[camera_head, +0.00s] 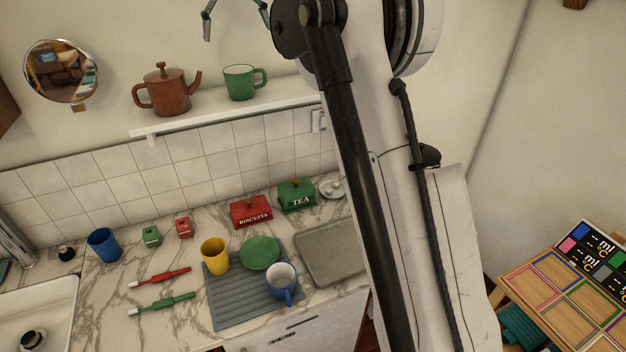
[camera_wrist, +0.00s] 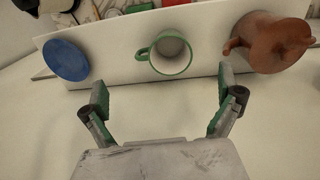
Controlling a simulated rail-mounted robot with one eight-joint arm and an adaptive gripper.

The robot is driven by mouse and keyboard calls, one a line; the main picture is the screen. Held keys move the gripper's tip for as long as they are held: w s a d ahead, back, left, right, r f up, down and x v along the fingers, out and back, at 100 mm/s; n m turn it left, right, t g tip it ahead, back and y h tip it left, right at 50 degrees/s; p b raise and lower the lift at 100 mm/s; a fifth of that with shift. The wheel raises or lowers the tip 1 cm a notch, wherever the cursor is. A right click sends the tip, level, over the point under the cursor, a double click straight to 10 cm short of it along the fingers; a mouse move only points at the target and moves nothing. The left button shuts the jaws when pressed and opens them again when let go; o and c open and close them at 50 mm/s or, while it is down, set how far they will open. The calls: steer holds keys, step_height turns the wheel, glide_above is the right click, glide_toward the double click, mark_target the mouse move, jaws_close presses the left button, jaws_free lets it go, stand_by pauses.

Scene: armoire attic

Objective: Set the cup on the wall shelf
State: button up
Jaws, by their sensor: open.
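A green cup (camera_head: 239,83) stands upright on the white wall shelf (camera_head: 215,119), right of a brown teapot (camera_head: 168,91). In the wrist view the green cup (camera_wrist: 171,53) is seen from above, its white inside empty. A blue cup (camera_head: 281,283) with a white inside stands on the grey ribbed mat (camera_head: 228,310) on the counter. My gripper (camera_head: 237,28) is above and apart from the green cup. In the wrist view my gripper (camera_wrist: 161,86) is open, with nothing between its fingers.
The wrist view shows a blue round thing (camera_wrist: 66,60) on the shelf, beyond the cup from the teapot. A yellow cup (camera_head: 215,255), green bowl-like dish (camera_head: 260,252), blue tumbler (camera_head: 104,245), red tin (camera_head: 251,213) and green tin (camera_head: 296,196) stand below. My arm hides the shelf's right end.

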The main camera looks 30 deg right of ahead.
steer(key=s+f+t, duration=0.2)
steer(key=s, duration=0.9)
steer(key=s+f+t, duration=0.2)
steer(key=s, duration=0.8)
steer(key=s+f+t, duration=0.3)
steer(key=s+f, duration=1.6)
steer(key=s, duration=0.2)
steer(key=shift+f+y, duration=0.2)
steer(key=shift+y, duration=0.2)
step_height(320, 180, down, 10)
steer(key=b, duration=0.9)
steer(key=shift+r+b, duration=0.25)
steer(key=shift+b, duration=0.05)
